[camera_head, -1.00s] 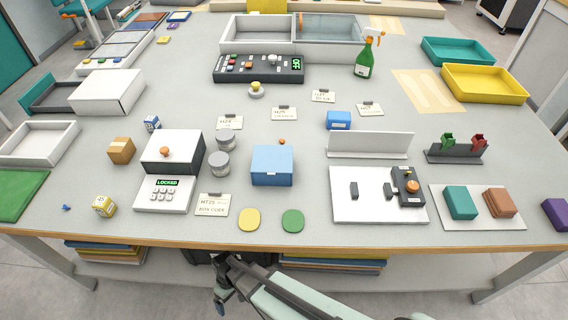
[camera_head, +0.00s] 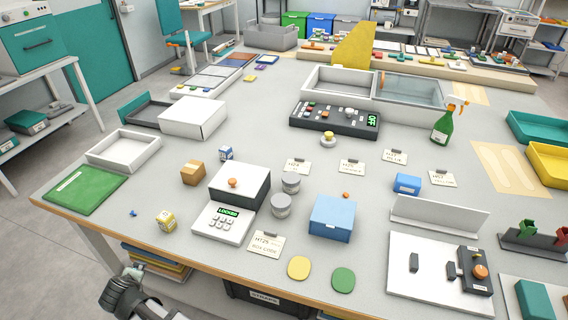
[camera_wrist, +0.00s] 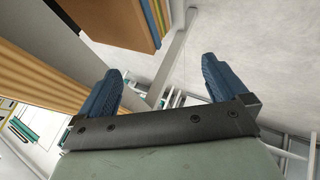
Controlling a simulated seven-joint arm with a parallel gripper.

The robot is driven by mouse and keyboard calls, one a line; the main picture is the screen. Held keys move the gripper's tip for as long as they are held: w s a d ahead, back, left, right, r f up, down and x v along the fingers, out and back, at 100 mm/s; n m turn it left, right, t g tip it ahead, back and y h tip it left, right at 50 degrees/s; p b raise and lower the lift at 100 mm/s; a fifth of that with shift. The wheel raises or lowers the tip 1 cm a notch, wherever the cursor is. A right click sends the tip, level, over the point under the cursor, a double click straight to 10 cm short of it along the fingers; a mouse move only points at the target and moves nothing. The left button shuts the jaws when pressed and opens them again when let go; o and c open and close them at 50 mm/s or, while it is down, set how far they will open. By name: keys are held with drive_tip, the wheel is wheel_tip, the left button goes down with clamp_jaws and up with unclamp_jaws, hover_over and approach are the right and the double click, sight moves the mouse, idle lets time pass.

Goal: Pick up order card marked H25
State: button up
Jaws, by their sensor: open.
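The card that seems to read H25 (camera_head: 351,166) lies flat mid-table in the head view, with a dark clip at its top edge. Similar clipped cards lie near it: one seems to read H24 (camera_head: 297,166), and two more (camera_head: 395,157) (camera_head: 442,178) have print too small to read surely. A larger card (camera_head: 266,244) near the front edge seems to read HT25 with "box code". My gripper (camera_wrist: 163,85) is open and empty in the wrist view, its blue fingers apart. It is beyond the table's front edge, away from every card.
The keypad box (camera_head: 240,187) reading LOCKED, grey jars (camera_head: 281,206) and a blue box (camera_head: 332,217) stand between the front edge and the H25 card. A black control panel (camera_head: 335,119) lies behind it. The table edge (camera_head: 180,262) is close to my gripper.

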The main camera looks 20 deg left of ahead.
drive_tip(key=w+a+r+n+t+y, duration=0.15)
drive_tip(key=a+r, duration=0.25)
drive_tip(key=r, duration=0.4)
drive_tip(key=w+a+r, duration=0.2)
drive_tip(key=a+r, duration=0.1)
drive_tip(key=r, duration=0.5)
drive_tip(key=w+d+r+n+g+h, duration=0.1)
drive_tip(key=w+d+r+h, duration=0.2)
drive_tip(key=w, duration=0.9)
drive_tip(key=w+d+r, duration=0.3)
drive_tip(key=w+d, duration=0.2)
drive_tip(key=w, duration=0.6)
drive_tip(key=w+d+r+n+g+h, duration=0.1)
drive_tip(key=w+d+r+h, duration=0.2)
drive_tip(key=w, duration=0.9)
drive_tip(key=m+g+h, duration=0.2)
drive_tip(key=m+g, duration=0.3)
hover_over(350, 166)
drive_tip(key=f, duration=0.2)
drive_tip(key=shift+n+y, duration=0.25)
drive_tip(key=shift+n, duration=0.1)
wheel_tip(350, 166, down, 13)
drive_tip(key=shift+s+d+r, duration=0.1)
drive_tip(key=shift+r, duration=0.05)
